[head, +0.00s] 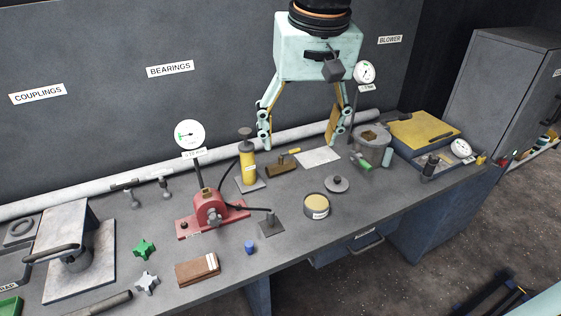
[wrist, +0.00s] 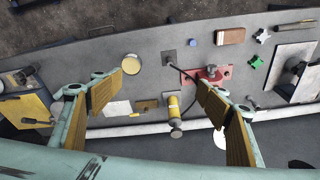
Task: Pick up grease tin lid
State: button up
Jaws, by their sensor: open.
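The grease tin lid, a grey round disc with a small knob (head: 336,184), lies on the bench just behind and to the right of the open tin. The grease tin (head: 317,206) is a short round can with a pale yellow top surface; it also shows in the wrist view (wrist: 131,64). My gripper (head: 298,141) is open and empty, fingers pointing down, above the back of the bench and behind the lid. In the wrist view its fingers (wrist: 166,78) are spread wide; I cannot make out the lid there, where the left finger may cover it.
A dial gauge on a stand (head: 364,75) rises to the right. A red pump-like device (head: 211,210) is left of the tin. Bench in front of the lid is clear.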

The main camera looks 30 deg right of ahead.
jog(key=w+d+f+m+p, duration=0.1)
jog(key=w+d+f+m, duration=0.1)
jog(key=w+d+f, duration=0.35)
jog(key=m+g+p, duration=0.3)
jog(key=m+p, duration=0.1)
jog(key=m, duration=0.1)
send_over(338, 177)
notch_tip(338, 177, down, 19)
jog(key=shift+f+y, duration=0.2)
jog(key=shift+y, duration=0.1)
jog(key=shift+f, duration=0.15)
jog(key=shift+f+b, duration=0.35)
jog(key=shift+f, duration=3.8)
jog(key=shift+f, duration=0.15)
jog(key=shift+a+f, duration=0.1)
jog(key=shift+f, duration=2.35)
